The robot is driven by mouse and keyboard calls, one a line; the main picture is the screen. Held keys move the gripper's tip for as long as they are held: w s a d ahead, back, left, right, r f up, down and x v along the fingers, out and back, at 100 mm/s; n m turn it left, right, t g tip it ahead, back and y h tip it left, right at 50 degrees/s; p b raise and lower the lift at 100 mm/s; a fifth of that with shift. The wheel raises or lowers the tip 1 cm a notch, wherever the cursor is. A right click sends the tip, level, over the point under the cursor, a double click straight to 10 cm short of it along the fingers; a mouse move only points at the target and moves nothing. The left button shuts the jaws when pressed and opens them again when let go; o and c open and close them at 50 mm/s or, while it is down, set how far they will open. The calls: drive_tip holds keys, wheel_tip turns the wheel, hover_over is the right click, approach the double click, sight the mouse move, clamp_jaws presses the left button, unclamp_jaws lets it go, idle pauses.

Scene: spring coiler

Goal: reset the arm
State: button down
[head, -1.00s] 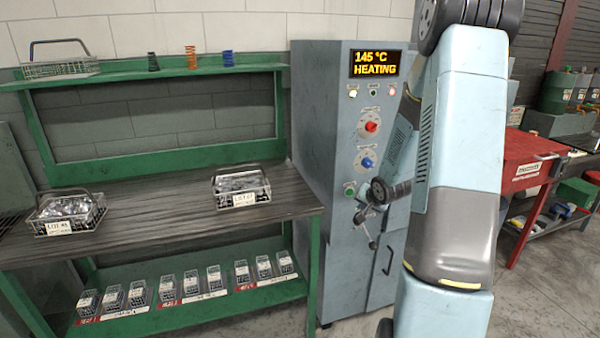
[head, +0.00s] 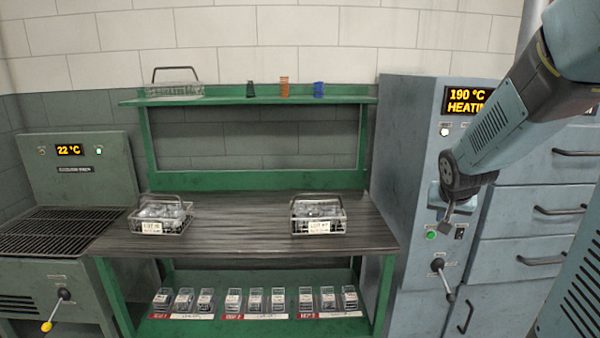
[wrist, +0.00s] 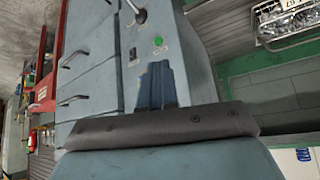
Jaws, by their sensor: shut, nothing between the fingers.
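My arm comes in from the upper right in the head view. My gripper (head: 447,212) points down in front of the control face of the grey-blue furnace cabinet (head: 410,190), beside the green button (head: 430,235); I cannot tell whether it touches the panel. In the wrist view the dark blue fingers of my gripper (wrist: 156,85) are together with nothing between them, with the cabinet's drawers behind. The furnace display (head: 468,100) reads 190 °C and HEATING, partly covered by my arm.
A green bench (head: 250,235) holds two wire baskets, the left (head: 160,215) and the right (head: 318,215). Its top shelf carries an empty basket (head: 175,88) and three springs. A grilled unit (head: 60,228) showing 22 °C stands at left. Small labelled boxes line the lower shelf.

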drive_tip(key=s+a+r+n+y, duration=0.1)
drive_tip(key=s+a+r, duration=0.2)
drive_tip(key=s, duration=0.4)
drive_tip(key=s+a+r+n+g, duration=0.1)
drive_tip(key=s+a+r+n, duration=0.1)
drive_tip(key=s, duration=0.5)
drive_tip(key=s+a+r+n+y, duration=0.1)
drive_tip(key=s+a+r, duration=0.2)
drive_tip(key=s+a, duration=0.3)
drive_tip(key=shift+s+a+r+y, duration=0.3)
drive_tip(key=shift+s+r, duration=0.1)
drive_tip(key=shift+s, duration=0.35)
